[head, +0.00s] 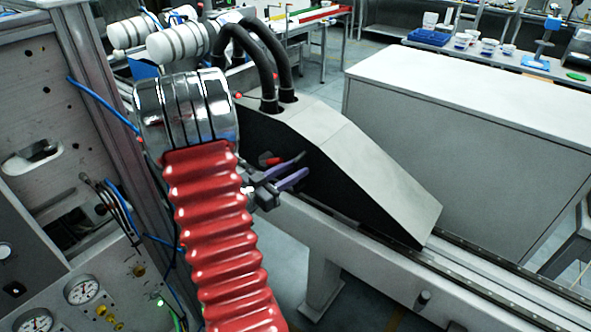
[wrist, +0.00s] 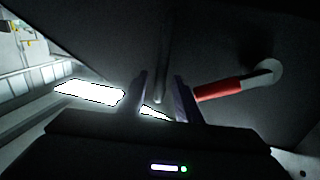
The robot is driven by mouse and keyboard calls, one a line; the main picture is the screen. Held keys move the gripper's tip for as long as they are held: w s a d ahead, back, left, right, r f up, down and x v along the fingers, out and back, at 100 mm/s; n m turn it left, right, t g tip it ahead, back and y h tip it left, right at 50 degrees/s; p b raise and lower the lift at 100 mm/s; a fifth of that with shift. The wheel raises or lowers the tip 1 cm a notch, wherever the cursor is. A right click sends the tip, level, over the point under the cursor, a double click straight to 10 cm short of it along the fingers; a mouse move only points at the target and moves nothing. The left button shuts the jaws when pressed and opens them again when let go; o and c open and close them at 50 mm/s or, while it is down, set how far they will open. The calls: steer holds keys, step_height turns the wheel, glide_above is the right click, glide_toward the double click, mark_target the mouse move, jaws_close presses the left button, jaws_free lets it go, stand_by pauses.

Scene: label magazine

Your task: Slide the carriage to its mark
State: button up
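The carriage (head: 345,165) looks to be the dark wedge-shaped body with a grey sloping top, sitting on the rail. Two black hoses enter its top. A red lever (head: 269,159) shows on its near side; a red lever with a pale round end is right of my fingers in the wrist view (wrist: 220,90). My gripper (head: 300,168) is at the carriage's near side. Its two purple-grey fingers are apart; they also show in the wrist view (wrist: 160,98). A grey rod (wrist: 160,60) shows between them, its distance unclear. I cannot pick out the mark.
The rail (head: 455,270) runs on to the lower right and looks clear there. A black knob (head: 424,297) is on the beam's near face. A large grey cabinet (head: 470,130) stands behind the rail. A panel with gauges (head: 83,290) is at left.

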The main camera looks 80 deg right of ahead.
steer(key=shift+s+d, duration=0.3)
steer(key=shift+d, duration=0.1)
steer(key=shift+c, duration=0.7)
jaws_close()
